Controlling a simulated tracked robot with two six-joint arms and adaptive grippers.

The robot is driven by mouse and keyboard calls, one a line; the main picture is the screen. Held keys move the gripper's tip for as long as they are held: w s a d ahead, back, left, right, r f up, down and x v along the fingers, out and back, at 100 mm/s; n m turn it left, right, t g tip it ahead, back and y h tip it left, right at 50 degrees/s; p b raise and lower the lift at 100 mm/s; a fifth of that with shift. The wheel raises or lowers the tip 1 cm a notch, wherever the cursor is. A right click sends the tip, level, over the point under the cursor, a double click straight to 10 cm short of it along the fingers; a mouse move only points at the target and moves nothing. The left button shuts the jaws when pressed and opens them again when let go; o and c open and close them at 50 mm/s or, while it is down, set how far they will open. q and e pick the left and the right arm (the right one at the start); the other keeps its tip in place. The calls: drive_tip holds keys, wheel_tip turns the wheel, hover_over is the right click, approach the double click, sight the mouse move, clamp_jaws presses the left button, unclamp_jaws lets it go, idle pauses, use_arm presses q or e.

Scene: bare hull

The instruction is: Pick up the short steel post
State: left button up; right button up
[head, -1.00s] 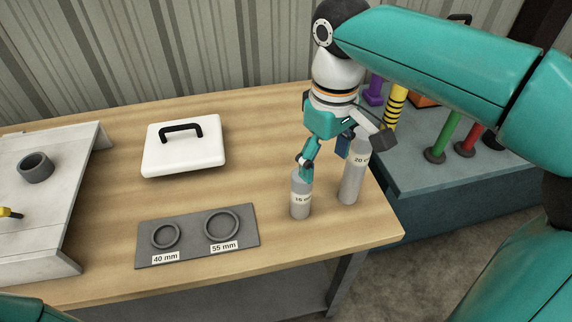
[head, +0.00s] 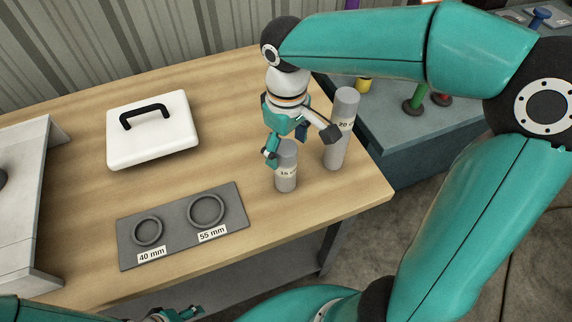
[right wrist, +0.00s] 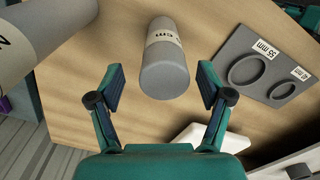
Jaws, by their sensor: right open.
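The short steel post (head: 286,178), a grey cylinder with a white label, stands upright on the wooden bench. In the right wrist view the short post (right wrist: 164,62) shows with its near end between the two fingers, with a gap on each side. My right gripper (head: 285,146) is open at the top of the short post and hides part of it; its fingers also show in the right wrist view (right wrist: 161,86). A part of my left gripper (head: 178,314) shows at the bottom edge; its jaws are unclear.
A taller labelled post (head: 337,145) stands close on the right; it also fills the upper left of the right wrist view (right wrist: 35,38). A grey plate (head: 181,240) with two rings lies nearer, left. A white case (head: 153,143) sits behind it. The bench's right edge is close.

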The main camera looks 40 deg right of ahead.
drive_tip(key=shift+a+f, duration=0.2)
drive_tip(key=shift+f, duration=2.8)
drive_tip(key=c, duration=1.4)
